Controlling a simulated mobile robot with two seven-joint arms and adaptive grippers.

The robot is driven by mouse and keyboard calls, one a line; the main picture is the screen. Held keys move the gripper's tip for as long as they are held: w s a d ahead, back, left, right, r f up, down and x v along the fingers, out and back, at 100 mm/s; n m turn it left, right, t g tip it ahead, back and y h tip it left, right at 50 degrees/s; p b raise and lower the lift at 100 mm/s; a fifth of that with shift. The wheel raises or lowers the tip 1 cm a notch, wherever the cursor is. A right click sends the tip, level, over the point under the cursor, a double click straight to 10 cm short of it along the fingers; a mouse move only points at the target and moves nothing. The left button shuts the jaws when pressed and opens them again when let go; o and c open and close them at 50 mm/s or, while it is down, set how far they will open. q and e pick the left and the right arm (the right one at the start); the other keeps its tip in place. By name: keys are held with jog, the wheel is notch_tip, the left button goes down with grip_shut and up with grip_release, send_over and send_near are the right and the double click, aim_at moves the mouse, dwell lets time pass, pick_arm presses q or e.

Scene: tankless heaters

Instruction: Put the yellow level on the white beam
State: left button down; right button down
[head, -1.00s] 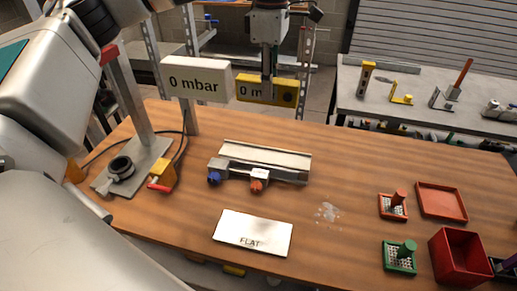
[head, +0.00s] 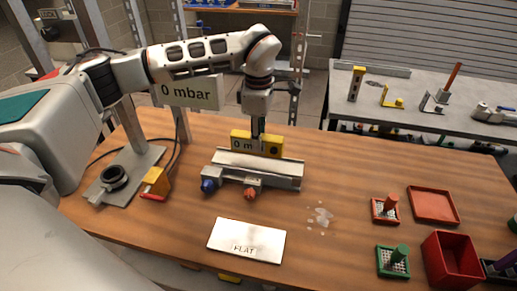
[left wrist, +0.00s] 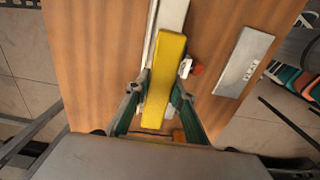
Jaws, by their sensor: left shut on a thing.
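The yellow level (head: 273,146) is a yellow bar held in my left gripper (head: 257,150). In the left wrist view the level (left wrist: 164,75) lies lengthwise between the two fingers of the gripper (left wrist: 160,94), which are shut on its sides. The white beam (head: 268,166) is a long pale rail on the wooden table. In the left wrist view the beam (left wrist: 172,14) extends beyond the level's far end, roughly in line with it. The level is low at the beam's back edge; I cannot tell whether they touch. My right gripper is not in view.
A blue knob (head: 209,186) and a red knob (head: 250,193) stick out at the beam's front. A white FLAT plate (head: 246,236) lies nearer. A gauge stand (head: 128,172) is at left. Red and green trays (head: 434,205) are at right. Table between is mostly clear.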

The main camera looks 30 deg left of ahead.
pick_arm(q)
jog(key=shift+f, duration=2.1)
jog(key=shift+f, duration=0.1)
jog(key=c, duration=1.7)
grip_release()
jog(key=shift+f, duration=0.1)
notch_tip(320, 180, up, 12)
jog(key=shift+r+b, duration=0.2)
jog(key=shift+b, duration=0.25)
jog(key=shift+s, duration=0.1)
